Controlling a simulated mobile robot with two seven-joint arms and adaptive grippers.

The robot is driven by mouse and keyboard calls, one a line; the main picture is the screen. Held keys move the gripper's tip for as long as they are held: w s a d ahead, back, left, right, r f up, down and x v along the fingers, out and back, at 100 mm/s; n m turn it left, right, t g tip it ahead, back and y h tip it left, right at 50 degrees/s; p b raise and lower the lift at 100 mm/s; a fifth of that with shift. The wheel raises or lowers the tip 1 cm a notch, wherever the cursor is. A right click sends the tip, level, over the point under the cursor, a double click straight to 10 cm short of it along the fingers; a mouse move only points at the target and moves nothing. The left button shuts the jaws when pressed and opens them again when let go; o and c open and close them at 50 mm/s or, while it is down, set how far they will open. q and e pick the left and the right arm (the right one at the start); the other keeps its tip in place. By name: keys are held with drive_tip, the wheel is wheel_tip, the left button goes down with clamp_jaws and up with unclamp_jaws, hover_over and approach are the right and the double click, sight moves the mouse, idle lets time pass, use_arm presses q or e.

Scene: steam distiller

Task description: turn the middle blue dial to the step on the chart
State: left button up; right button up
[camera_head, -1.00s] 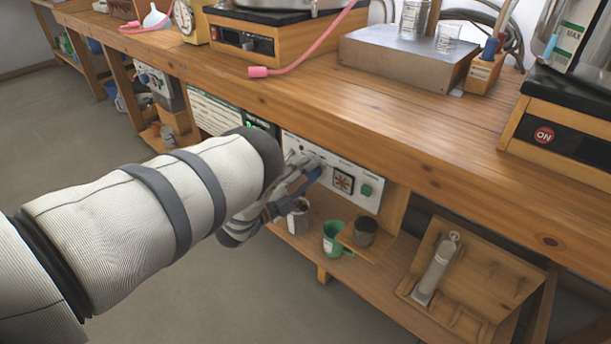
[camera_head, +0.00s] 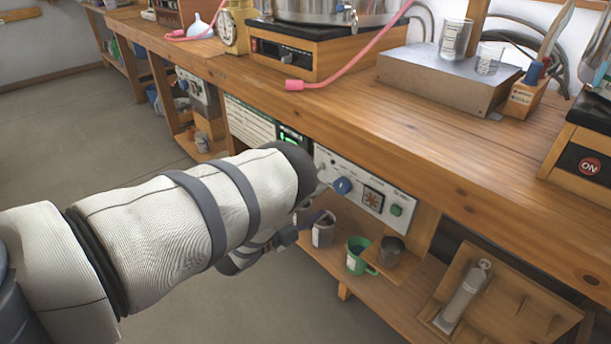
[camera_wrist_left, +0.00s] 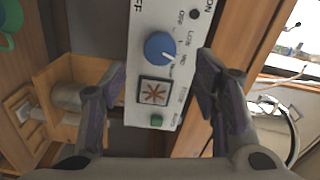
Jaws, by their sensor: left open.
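The blue dial (camera_head: 342,186) sits on the white control panel (camera_head: 332,163) under the bench's front edge. In the left wrist view the blue dial (camera_wrist_left: 160,48) has a white pointer mark, with small labels around it that I cannot read surely. The chart (camera_head: 248,121) is left of the panel, beside a dark display with green text (camera_head: 290,140). My right gripper is not in view.
A green button (camera_head: 396,210) and a dark square with a star-shaped emblem (camera_head: 372,199) are right of the dial. Cups, including a green mug (camera_head: 358,254), stand on the lower shelf. A pink hose (camera_head: 350,65) lies on the bench top.

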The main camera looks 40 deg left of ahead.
use_arm(q)
drive_tip(key=s, duration=0.5)
drive_tip(key=shift+s+a, duration=0.2)
drive_tip(key=shift+s, duration=0.05)
